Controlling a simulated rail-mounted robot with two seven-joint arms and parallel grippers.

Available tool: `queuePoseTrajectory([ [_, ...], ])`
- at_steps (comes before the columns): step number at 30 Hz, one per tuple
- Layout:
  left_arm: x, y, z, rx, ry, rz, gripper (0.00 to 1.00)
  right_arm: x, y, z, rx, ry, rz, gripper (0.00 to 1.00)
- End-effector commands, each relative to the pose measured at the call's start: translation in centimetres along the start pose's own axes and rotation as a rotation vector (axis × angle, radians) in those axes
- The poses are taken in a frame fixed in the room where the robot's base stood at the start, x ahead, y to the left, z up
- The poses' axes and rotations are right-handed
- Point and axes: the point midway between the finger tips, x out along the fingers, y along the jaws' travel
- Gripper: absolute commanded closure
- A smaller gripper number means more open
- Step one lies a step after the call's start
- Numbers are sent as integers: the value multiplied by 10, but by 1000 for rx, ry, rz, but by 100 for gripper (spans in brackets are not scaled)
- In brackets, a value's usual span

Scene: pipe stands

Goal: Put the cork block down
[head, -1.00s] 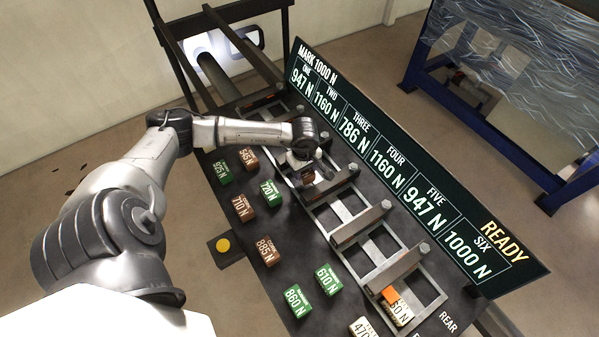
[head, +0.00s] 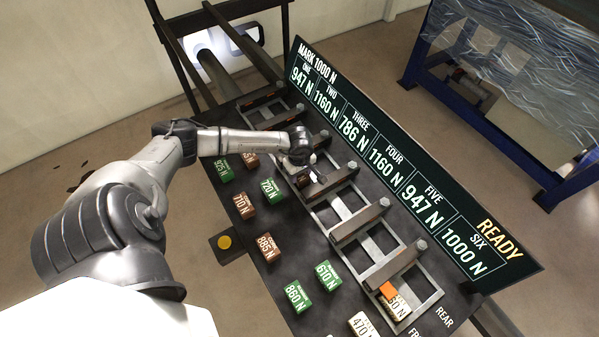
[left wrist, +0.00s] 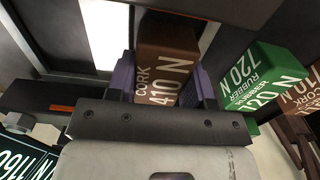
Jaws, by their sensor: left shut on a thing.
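My left gripper (head: 308,177) is over the grey pipe-stand frame in front of the number board. In the left wrist view its two purple fingers (left wrist: 165,80) are shut on a brown cork block (left wrist: 167,62) marked 410 N. In the head view the block (head: 303,181) is small, dark and partly hidden by the gripper. Whether it touches the frame below, I cannot tell. My right gripper is in neither view.
Brown, green and white blocks stand on the dark table, among them a green 720 N rubber block (head: 270,190) beside the gripper. The grey frame (head: 352,212) has several crossbars. A white block (head: 398,304) sits at its near end. The number board (head: 400,160) stands behind.

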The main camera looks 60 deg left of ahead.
Motion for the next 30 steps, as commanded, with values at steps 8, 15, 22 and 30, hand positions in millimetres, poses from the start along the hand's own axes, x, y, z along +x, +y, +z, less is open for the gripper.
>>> queuePoseTrajectory([
  [8,2,0,0,0,0,0,38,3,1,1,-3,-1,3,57],
  [15,2,0,0,0,0,0,27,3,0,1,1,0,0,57],
  [22,-4,0,0,0,0,1,27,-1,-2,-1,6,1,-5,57],
  [30,-49,1,-1,3,3,4,27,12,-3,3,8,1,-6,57],
])
